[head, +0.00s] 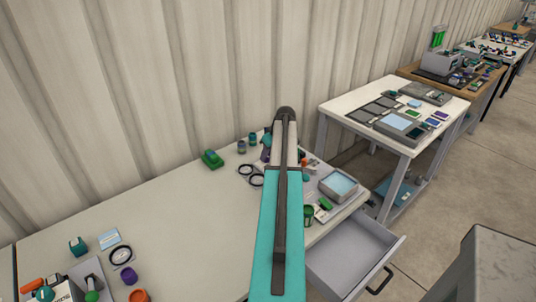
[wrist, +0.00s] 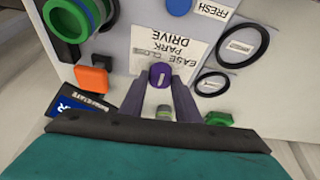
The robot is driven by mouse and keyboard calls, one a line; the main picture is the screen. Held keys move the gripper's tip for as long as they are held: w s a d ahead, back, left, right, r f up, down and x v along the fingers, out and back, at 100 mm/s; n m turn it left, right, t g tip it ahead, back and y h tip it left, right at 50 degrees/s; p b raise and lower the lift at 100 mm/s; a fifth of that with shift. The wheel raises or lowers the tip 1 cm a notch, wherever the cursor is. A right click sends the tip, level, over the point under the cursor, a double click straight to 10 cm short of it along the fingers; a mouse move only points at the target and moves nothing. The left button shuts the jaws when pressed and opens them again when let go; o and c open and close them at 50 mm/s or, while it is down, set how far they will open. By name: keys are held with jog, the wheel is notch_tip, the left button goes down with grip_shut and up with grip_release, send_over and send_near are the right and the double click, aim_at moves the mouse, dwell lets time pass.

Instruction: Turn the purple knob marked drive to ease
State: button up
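The purple knob (wrist: 160,76) sits at the tips of my gripper's fingers in the wrist view, one finger on each side of it. A pale mark shows on its face. My gripper (wrist: 160,84) has its fingers apart, and I cannot tell whether they touch the knob. A white label (wrist: 172,45), upside down in this view, reads ease, park and drive beside the knob. Which word the knob points at is unclear. In the head view my arm covers the knob and its label.
In the wrist view an orange block (wrist: 92,80) and a green and blue ring piece (wrist: 75,20) lie left. Black rings (wrist: 243,45) and a green item (wrist: 218,118) lie right. In the head view an open drawer (head: 350,258) is right; the white table (head: 170,225) has bare room left.

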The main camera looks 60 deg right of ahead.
jog(key=c, duration=0.3)
jog(key=shift+d, duration=0.25)
jog(key=shift+c, duration=0.9)
jog(key=shift+a, duration=0.2)
jog(key=shift+m, duration=0.3)
jog(key=shift+m+h+b, duration=0.3)
jog(key=shift+b, duration=0.05)
jog(key=shift+a+m+h+b, duration=0.2)
jog(key=shift+m+h+b, duration=0.3)
jog(key=shift+m, duration=0.7)
jog(key=m+g, duration=0.1)
jog(key=m, duration=0.2)
jog(key=m+g+h+b, duration=0.1)
jog(key=m, duration=0.2)
jog(key=shift+w+r, duration=0.1)
jog(key=shift+w, duration=0.1)
jog(key=shift+m+h, duration=0.3)
